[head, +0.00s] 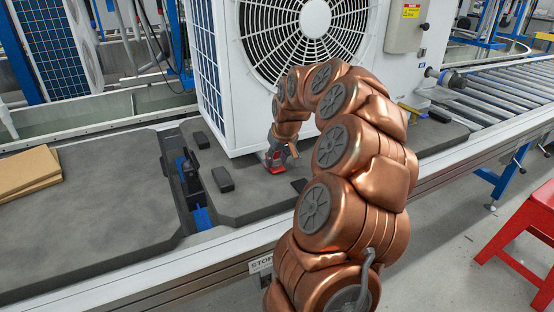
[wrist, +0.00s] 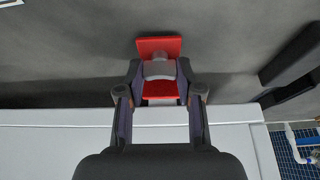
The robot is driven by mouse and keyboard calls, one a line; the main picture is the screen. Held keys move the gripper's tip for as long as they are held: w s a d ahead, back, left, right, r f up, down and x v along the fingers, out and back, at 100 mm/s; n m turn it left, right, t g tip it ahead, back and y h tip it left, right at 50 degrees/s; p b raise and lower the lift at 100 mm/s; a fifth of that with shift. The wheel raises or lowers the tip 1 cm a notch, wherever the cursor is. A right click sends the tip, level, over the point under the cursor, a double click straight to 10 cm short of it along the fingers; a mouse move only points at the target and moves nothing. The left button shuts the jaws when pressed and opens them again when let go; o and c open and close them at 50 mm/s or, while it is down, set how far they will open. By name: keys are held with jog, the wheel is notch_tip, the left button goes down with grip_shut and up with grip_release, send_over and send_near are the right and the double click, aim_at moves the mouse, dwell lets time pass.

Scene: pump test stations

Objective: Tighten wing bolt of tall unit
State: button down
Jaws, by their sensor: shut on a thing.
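The tall unit (head: 222,70) is a white box with a large round fan grille, standing on a dark pallet. My gripper (head: 277,160) is low at its front base, by the near corner. In the wrist view my gripper (wrist: 160,80) has its fingers closed from both sides on the wing bolt (wrist: 160,69), whose grey rounded part shows between the tips. A red piece (wrist: 158,45) lies just beyond the fingertips, and more red shows between the fingers. Red also shows under my gripper in the head view. My fingers partly hide the bolt, and how tight it is cannot be told.
A dark block (head: 223,179) and a smaller one (head: 201,140) lie on the pallet (head: 245,203) to the left. Brown cardboard (head: 28,172) lies further left. A roller conveyor (head: 500,92) runs right; a red stool (head: 527,235) stands on the floor at right.

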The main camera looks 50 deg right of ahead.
jog(key=c, duration=0.8)
grip_release()
jog(key=shift+o, duration=0.2)
jog(key=v, duration=1.2)
jog(key=s+a+r+n+g+y+p, duration=0.1)
jog(key=s+a+r+p, duration=0.1)
jog(key=a+r+p, duration=0.45)
jog(key=s+a+r+n+p, duration=0.15)
jog(key=a+p, duration=0.25)
jog(key=a, duration=0.6)
jog(key=s+a+r+n+g+y+p, duration=0.15)
jog(key=a+r+p, duration=0.3)
jog(key=a, duration=0.45)
jog(key=s+a+r+g+p, duration=0.1)
jog(key=s+a+r+p, duration=0.2)
jog(key=s+a+p, duration=0.2)
jog(key=s+a+r+g+p, duration=0.2)
jog(key=s+a+p, duration=0.3)
jog(key=s+p, duration=0.7)
jog(key=s+r+h, duration=0.1)
jog(key=s, duration=0.2)
jog(key=shift+s+a+r, duration=0.15)
jog(key=shift+s+a, duration=0.15)
